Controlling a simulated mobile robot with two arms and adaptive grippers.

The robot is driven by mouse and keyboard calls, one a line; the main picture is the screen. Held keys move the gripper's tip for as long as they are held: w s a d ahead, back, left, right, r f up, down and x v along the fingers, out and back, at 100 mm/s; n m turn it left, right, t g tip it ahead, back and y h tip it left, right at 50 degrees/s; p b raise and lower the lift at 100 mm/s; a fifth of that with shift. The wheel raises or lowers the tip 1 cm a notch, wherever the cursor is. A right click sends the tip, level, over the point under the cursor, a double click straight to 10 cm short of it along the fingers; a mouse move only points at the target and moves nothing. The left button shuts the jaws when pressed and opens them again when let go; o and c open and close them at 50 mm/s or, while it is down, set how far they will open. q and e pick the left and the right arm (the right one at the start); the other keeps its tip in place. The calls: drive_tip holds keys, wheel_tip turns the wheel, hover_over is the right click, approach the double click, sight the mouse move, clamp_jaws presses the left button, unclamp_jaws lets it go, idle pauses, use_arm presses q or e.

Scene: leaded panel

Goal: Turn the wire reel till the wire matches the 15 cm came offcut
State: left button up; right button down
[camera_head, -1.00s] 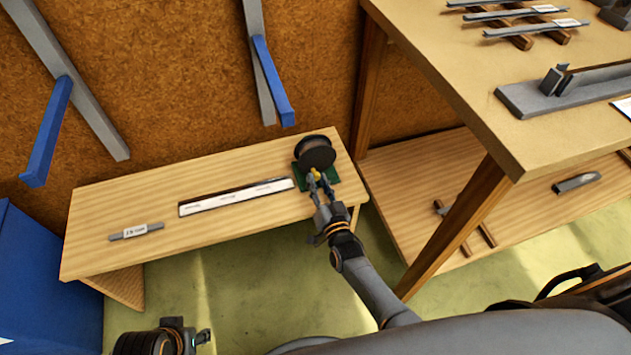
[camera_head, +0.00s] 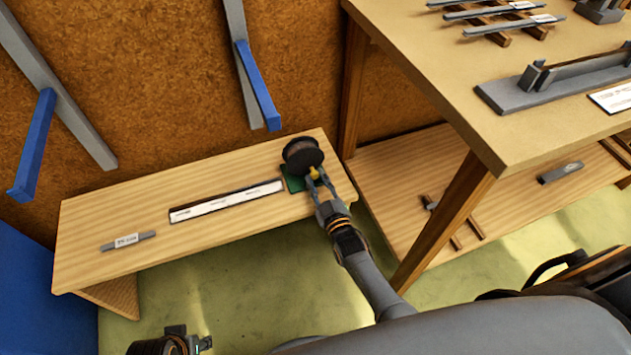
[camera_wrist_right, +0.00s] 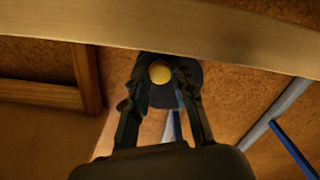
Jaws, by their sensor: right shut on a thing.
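The wire reel (camera_head: 302,153) is a dark brown spool on a green base (camera_head: 293,181) at the right end of the low bench. My right gripper (camera_head: 315,176) is shut on the reel's yellow knob. In the right wrist view the yellow knob (camera_wrist_right: 160,72) sits between the fingers, with the dark reel behind it. The grey came offcut (camera_head: 128,241) with a white label lies at the bench's left end. A long dark strip with white labels (camera_head: 227,201) lies between them. I cannot make out the wire. My left gripper (camera_head: 192,342) is at the bottom edge, its jaws unclear.
A taller worktable (camera_head: 470,90) stands at the right, with grey bars and a grey fixture (camera_head: 550,82) on it. Blue-armed wall brackets (camera_head: 258,85) hang above the low bench (camera_head: 90,215). The bench top between offcut and strip is clear.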

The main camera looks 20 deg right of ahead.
use_arm(q)
drive_tip(key=shift+f, duration=0.2)
use_arm(e)
drive_tip(key=shift+d+r+n, duration=0.1)
drive_tip(key=shift+d+n, duration=0.05)
drive_tip(key=shift+n, duration=0.35)
use_arm(q)
drive_tip(key=shift+s+f, duration=0.1)
drive_tip(key=shift+f, duration=0.1)
drive_tip(key=shift+r, duration=0.1)
use_arm(e)
drive_tip(key=c, duration=1.1)
unclamp_jaws()
use_arm(q)
drive_tip(key=shift+r, duration=0.1)
drive_tip(key=shift+w, duration=0.25)
use_arm(e)
drive_tip(key=shift+s, duration=0.1)
use_arm(q)
drive_tip(key=shift+s, duration=0.15)
use_arm(e)
drive_tip(key=s, duration=1.1)
drive_tip(key=shift+s+d, duration=0.2)
drive_tip(key=shift+s, duration=0.2)
